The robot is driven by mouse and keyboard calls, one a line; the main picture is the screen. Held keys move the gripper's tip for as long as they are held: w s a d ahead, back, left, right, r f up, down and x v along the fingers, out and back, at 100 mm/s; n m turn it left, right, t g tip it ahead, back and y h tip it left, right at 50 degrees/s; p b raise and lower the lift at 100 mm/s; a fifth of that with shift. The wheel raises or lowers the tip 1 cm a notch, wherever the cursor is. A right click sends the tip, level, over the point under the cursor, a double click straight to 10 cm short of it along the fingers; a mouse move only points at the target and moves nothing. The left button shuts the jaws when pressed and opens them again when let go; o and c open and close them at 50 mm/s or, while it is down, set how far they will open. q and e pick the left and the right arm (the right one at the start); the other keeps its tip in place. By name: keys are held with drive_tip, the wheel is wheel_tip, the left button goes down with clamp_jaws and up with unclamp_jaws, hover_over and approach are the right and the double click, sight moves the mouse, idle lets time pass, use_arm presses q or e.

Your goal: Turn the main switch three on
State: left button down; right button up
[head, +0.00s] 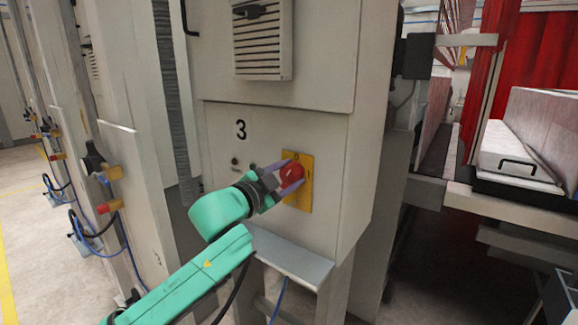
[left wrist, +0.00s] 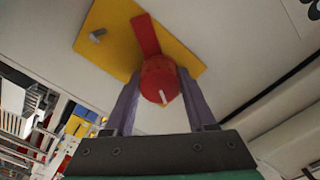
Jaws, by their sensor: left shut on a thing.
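The main switch three is a red rotary knob (head: 291,173) on a yellow plate (head: 303,199), fixed to the cabinet front below and to the right of the number 3 (head: 240,129). My left gripper (head: 282,178) reaches it from the left, with one purple finger on each side of the knob. In the left wrist view, the red knob (left wrist: 159,78) with its white mark sits between the two fingers (left wrist: 160,98), against the yellow plate (left wrist: 105,42). The gripper is shut on the knob. My right gripper is not in view.
A grey ledge (head: 292,262) juts out below the switch panel. A vented box (head: 263,42) is on the cabinet above. Further cabinets with red and yellow switches (head: 110,173) stand at left. Machinery with red curtains (head: 535,55) is at right.

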use_arm(q)
drive_tip(key=m+p, duration=0.4)
drive_tip(key=m, duration=0.2)
drive_tip(key=shift+r+m, duration=0.1)
drive_tip(key=shift+m, duration=0.2)
drive_tip(key=m+p, duration=0.1)
drive_tip(key=m, duration=0.2)
drive_tip(key=shift+p, duration=0.35)
drive_tip(key=shift+f+m+p, duration=0.2)
drive_tip(key=shift+m+p, duration=0.15)
drive_tip(key=shift+m, duration=0.55)
drive_tip(key=shift+c, duration=1.1)
unclamp_jaws()
drive_tip(key=shift+s, duration=0.1)
